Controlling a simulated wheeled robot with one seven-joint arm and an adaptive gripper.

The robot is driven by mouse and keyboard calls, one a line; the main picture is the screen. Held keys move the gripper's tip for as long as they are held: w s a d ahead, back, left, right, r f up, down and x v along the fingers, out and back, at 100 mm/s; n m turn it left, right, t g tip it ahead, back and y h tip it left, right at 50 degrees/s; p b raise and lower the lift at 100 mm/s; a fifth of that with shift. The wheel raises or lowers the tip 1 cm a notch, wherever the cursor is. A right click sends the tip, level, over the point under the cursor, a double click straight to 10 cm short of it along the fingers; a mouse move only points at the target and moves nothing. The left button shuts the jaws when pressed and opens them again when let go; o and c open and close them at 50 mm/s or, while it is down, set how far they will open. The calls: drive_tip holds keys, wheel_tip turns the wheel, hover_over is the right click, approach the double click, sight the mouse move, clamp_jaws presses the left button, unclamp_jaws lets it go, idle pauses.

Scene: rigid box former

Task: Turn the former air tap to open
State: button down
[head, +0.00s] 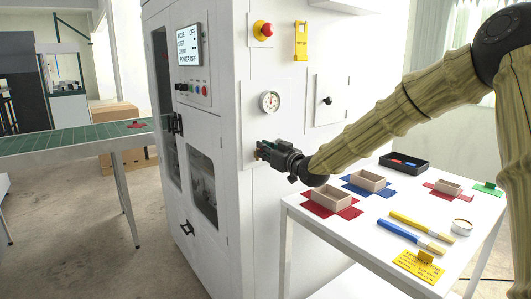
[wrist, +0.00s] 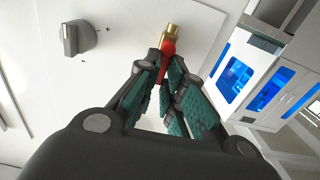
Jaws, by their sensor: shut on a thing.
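The air tap is a small brass fitting (wrist: 172,34) with a red lever (wrist: 167,50), on the white machine face in the wrist view. My gripper (wrist: 164,66) is shut on the red lever, with its green-padded fingers on either side of it. The lever's lower part is partly hidden between the fingers.
A grey rotary knob (wrist: 76,40) is left of the tap in the wrist view. The head view shows a red emergency button (head: 265,29), a display (head: 189,45) reading POWER OFF, and a white table (head: 352,232) with boxes and brushes below my arm.

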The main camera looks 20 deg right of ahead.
drive_tip(key=shift+f, duration=0.25)
drive_tip(key=c, duration=1.5)
unclamp_jaws()
drive_tip(key=shift+d, duration=0.1)
drive_tip(key=shift+c, duration=0.2)
drive_tip(key=shift+r, duration=0.1)
drive_tip(key=v, duration=1.2)
